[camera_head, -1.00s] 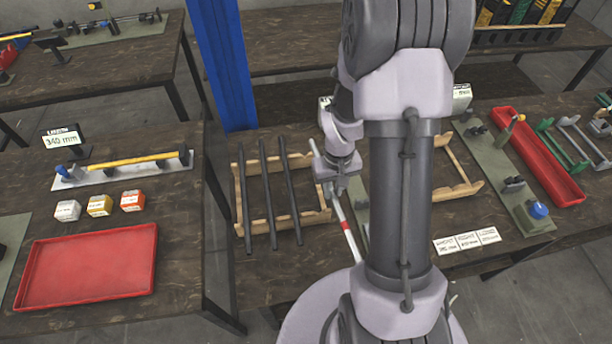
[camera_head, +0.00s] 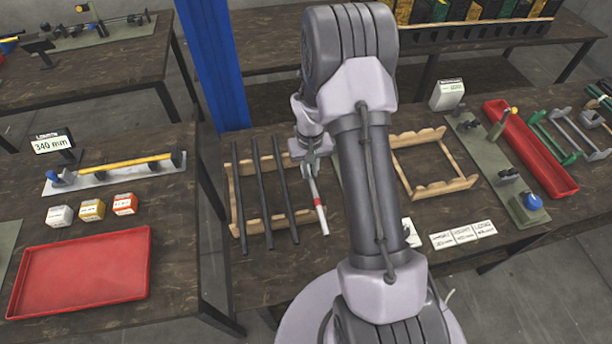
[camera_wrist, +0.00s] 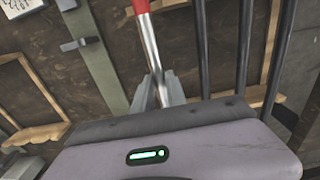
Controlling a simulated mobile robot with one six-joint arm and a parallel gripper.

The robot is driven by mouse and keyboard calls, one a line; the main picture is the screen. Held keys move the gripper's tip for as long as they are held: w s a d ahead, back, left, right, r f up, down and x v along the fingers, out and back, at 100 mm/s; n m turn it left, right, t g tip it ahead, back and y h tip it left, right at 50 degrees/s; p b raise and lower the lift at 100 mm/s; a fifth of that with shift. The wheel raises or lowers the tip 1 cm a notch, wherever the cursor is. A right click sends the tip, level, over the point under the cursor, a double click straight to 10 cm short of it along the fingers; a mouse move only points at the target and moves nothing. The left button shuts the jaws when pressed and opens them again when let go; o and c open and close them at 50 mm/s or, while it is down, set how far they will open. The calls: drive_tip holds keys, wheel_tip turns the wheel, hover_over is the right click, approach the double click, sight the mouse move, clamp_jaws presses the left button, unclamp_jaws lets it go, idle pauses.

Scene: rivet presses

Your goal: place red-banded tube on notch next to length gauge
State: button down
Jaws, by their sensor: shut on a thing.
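My gripper (camera_head: 309,168) is shut on the red-banded tube (camera_head: 314,187), a slim light-grey tube with one red band. The tube slants down toward the front, just right of the left wooden rack (camera_head: 233,197), which carries three dark rods. In the wrist view the tube (camera_wrist: 152,45) stands between the fingers (camera_wrist: 158,92), its red band at the top edge. The likely length gauge, with a "340 mm" display (camera_head: 53,143), is on the left table, with a yellow rod (camera_head: 122,163) lying across its grey base (camera_head: 110,180). Whether tube and rack touch is unclear.
A second wooden rack (camera_head: 435,188), empty, lies right of my arm. Further right are a green fixture plate (camera_head: 490,165) and a red tray (camera_head: 532,150). Label cards (camera_head: 463,236) lie at the front. Another red tray (camera_head: 80,272) and small boxes (camera_head: 92,210) are on the left table.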

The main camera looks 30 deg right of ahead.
drive_tip(key=shift+w+a, duration=0.2)
drive_tip(key=shift+w, duration=0.35)
drive_tip(key=shift+w+f, duration=0.1)
drive_tip(key=shift+f, duration=0.1)
wheel_tip(320, 180, down, 3)
drive_tip(key=shift+f+b, duration=0.15)
drive_tip(key=shift+b, duration=0.6)
drive_tip(key=c, duration=1.3)
unclamp_jaws()
drive_tip(key=shift+c, duration=0.2)
